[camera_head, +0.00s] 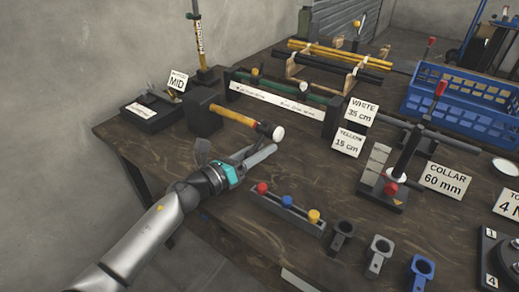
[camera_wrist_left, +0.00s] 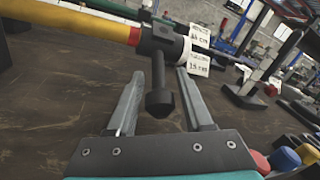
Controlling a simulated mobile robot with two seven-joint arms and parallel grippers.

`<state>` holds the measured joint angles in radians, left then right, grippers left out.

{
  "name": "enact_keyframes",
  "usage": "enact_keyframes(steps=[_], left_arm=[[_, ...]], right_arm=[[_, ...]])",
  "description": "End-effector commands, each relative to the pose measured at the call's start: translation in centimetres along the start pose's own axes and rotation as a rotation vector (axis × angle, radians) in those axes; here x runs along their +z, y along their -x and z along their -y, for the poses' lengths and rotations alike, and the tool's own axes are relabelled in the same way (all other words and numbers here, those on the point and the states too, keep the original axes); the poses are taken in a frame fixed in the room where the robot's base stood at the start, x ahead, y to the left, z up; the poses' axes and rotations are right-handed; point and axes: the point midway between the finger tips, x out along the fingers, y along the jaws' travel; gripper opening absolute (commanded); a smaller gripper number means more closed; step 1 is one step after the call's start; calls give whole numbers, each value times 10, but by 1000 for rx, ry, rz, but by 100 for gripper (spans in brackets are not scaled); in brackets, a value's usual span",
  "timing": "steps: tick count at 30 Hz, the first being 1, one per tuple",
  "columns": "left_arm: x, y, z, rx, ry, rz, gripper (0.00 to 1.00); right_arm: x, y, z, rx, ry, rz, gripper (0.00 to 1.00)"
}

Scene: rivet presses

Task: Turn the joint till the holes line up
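A yellow-orange tube (camera_head: 235,115) sticks out to the right from a black block (camera_head: 204,115) on the bench. At its free end is a dark joint (camera_head: 265,129) with a white end. In the left wrist view the black joint (camera_wrist_left: 160,38) carries a stem with a round knob (camera_wrist_left: 159,102) that hangs down. My left gripper (camera_head: 258,150) is open just in front of and below the joint. In the left wrist view its fingers (camera_wrist_left: 160,75) stand on either side of the stem and knob, with gaps showing. I cannot make out the holes. My right gripper is not in view.
A block with red, blue and yellow knobs (camera_head: 288,208) stands close to the right of my left gripper. Grey and blue clevis parts (camera_head: 379,255) lie at the front. A lever press (camera_head: 405,155), a tube rack (camera_head: 335,65) and a blue crate (camera_head: 460,100) stand farther back.

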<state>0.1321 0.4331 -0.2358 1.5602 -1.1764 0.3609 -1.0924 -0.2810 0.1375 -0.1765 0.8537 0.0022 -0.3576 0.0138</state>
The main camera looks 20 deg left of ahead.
Motion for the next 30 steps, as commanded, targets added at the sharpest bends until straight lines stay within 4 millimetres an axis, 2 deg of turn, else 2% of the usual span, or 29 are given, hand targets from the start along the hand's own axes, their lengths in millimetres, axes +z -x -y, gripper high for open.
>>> enact_keyframes(steps=[2,13,30], left_arm=[[0,0,0,0,0,0,41],[0,0,0,0,0,0,0],[0,0,0,1,-1,-1,0]], right_arm=[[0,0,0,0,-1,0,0],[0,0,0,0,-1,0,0],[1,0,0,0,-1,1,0]])
